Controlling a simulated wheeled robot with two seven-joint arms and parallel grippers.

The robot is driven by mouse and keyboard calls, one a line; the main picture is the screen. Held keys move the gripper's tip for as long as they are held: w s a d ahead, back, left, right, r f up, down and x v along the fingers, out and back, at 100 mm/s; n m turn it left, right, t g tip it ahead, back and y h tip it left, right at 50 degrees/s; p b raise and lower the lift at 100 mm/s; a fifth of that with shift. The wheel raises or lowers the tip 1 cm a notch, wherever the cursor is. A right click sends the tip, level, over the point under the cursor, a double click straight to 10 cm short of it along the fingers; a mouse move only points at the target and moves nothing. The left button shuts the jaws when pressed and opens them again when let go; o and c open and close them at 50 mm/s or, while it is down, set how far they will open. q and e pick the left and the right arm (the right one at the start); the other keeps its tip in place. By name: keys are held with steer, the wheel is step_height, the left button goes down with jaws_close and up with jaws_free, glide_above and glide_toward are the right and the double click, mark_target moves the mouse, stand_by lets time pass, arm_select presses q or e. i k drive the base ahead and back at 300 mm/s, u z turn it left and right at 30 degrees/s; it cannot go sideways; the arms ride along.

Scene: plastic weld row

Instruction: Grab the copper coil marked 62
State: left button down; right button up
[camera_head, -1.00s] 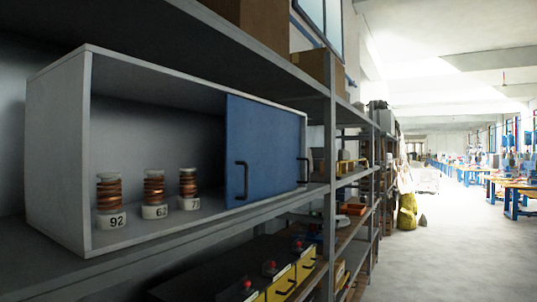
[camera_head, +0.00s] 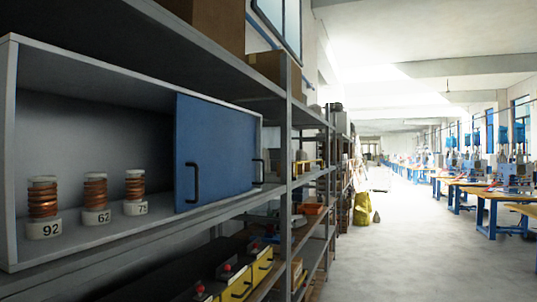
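The copper coil marked 62 (camera_head: 95,198) stands upright inside a grey cabinet (camera_head: 8,150) on the shelf. It is the middle one of three coils on white labelled bases. The coil marked 92 (camera_head: 43,207) stands to its left. A third coil (camera_head: 134,192), whose label seems to read 75, stands to its right. The cabinet's left part is open. A blue sliding door (camera_head: 225,152) with black handles covers the right part. Neither of my grippers is in view.
The metal shelving rack (camera_head: 285,150) runs away along the left. Yellow boxes (camera_head: 238,286) with red knobs sit on the shelf below. Cardboard boxes (camera_head: 205,22) stand above. The floor aisle (camera_head: 390,240) is open on the right, with blue-legged worktables (camera_head: 492,200) beyond.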

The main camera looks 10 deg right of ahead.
mark_target(96, 214)
steer(key=z, duration=1.1)
steer(key=i, duration=1)
steer(key=u, duration=2.6)
